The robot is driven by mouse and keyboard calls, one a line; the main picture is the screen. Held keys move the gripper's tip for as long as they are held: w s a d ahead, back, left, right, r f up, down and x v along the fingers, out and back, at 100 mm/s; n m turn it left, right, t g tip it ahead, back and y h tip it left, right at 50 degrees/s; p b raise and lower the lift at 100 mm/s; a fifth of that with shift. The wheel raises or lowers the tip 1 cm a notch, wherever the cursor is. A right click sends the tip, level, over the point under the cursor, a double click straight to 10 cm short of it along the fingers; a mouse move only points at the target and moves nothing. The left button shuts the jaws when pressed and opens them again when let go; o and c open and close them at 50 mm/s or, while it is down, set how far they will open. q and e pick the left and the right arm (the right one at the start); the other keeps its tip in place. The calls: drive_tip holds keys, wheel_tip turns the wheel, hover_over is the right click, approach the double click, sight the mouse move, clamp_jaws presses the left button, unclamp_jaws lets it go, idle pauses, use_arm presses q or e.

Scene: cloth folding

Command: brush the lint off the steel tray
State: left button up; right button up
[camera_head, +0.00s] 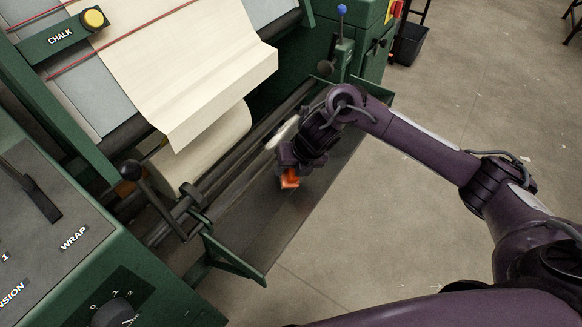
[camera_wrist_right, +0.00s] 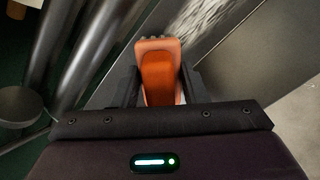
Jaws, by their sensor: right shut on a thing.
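The steel tray (camera_head: 250,228) is a long, dark grey sloping trough along the front of the green machine. My right gripper (camera_head: 289,168) is over its middle, shut on an orange brush (camera_head: 290,180). A whitish, fuzzy patch of lint (camera_wrist_right: 207,18) lies on the tray beyond the brush. A pale patch (camera_head: 284,133) beside my wrist in the head view looks like the same lint, partly covered by my arm. My left gripper is not in view.
A cream cloth roll (camera_head: 205,150) and dark rollers (camera_head: 232,160) run close along the tray's left side. A black-knobbed lever (camera_head: 150,190) stands near its front end. A control panel (camera_head: 60,235) is at the lower left. Open concrete floor (camera_head: 390,220) lies to the right.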

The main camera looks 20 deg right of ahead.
drive_tip(key=shift+b+x, duration=0.7)
drive_tip(key=shift+x, duration=0.15)
drive_tip(key=shift+f+b, duration=0.25)
drive_tip(key=shift+b, duration=0.05)
drive_tip(key=shift+d+f, duration=0.1)
drive_tip(key=shift+d, duration=0.05)
